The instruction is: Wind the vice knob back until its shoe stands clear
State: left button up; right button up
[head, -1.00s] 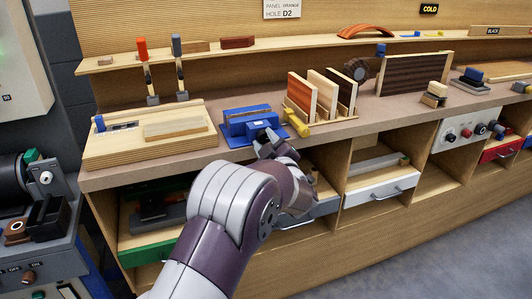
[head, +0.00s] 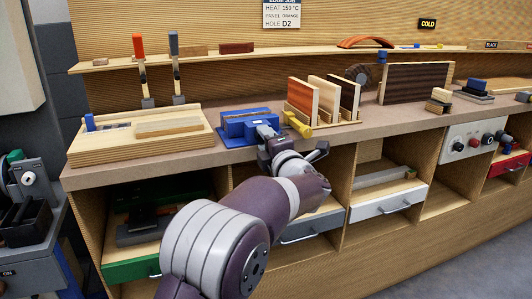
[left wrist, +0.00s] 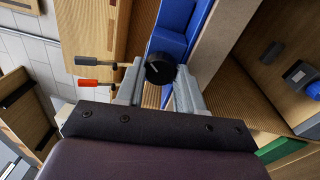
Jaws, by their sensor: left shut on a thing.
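The blue vice (head: 238,127) is at the front edge of the bench; its blue body also shows at the top of the left wrist view (left wrist: 173,32). Its black round knob (left wrist: 160,68) faces the wrist camera and has a pale index line. My left gripper (head: 267,136) is at the front of the vice, shut on the knob, with one grey finger on either side of it in the left wrist view. In the head view the hand hides the knob. I cannot make out the shoe or any gap at it. My right gripper is not in view.
A wooden board fixture (head: 140,140) stands left of the vice. A yellow-handled tool (head: 297,125) and a rack of upright panels (head: 325,100) stand close on its right. Below the bench are open bays and drawers, including a grey-fronted one (head: 312,226). Two upright clamps stand behind.

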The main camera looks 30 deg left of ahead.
pick_arm(q)
jog(key=shift+f+n+b, duration=0.1)
jog(key=shift+n+b, duration=0.95)
jog(key=shift+n, duration=0.35)
jog(key=o, duration=1)
jog(key=shift+o, duration=0.2)
jog(key=shift+d, duration=0.1)
jog(key=p+v, duration=0.2)
jog(key=v, duration=1)
jog(key=shift+d, duration=0.25)
jog(key=shift+s, duration=0.15)
